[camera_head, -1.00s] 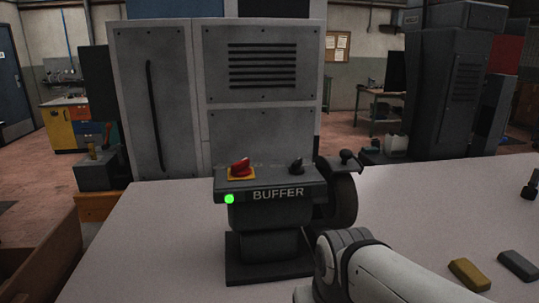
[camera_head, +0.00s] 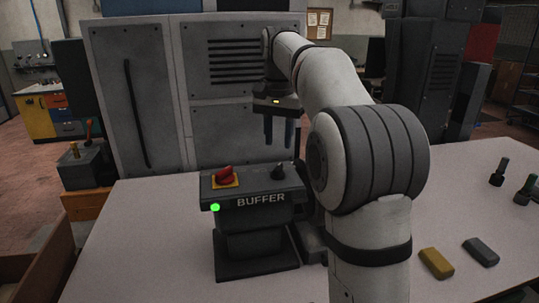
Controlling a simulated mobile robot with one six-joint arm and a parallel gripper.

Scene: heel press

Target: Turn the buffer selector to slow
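The buffer (camera_head: 250,228) stands on the table with its label facing me and a green light at its front left corner. On its top panel, a red knob (camera_head: 225,174) sits on a yellow plate at the left. A small black selector knob (camera_head: 278,172) sits at the right; its pointing direction is too small to tell. My gripper (camera_head: 279,140) points down above and slightly behind the black selector, apart from it. Its two fingers are spread with a gap between them and nothing in it. My arm hides the buffing wheel at the right.
The pale table (camera_head: 130,225) is clear to the left of the buffer. A yellow bar (camera_head: 435,263) and a grey bar (camera_head: 481,252) lie at the right. Dark upright items (camera_head: 499,172) stand at the far right. A tall grey cabinet (camera_head: 145,100) stands behind.

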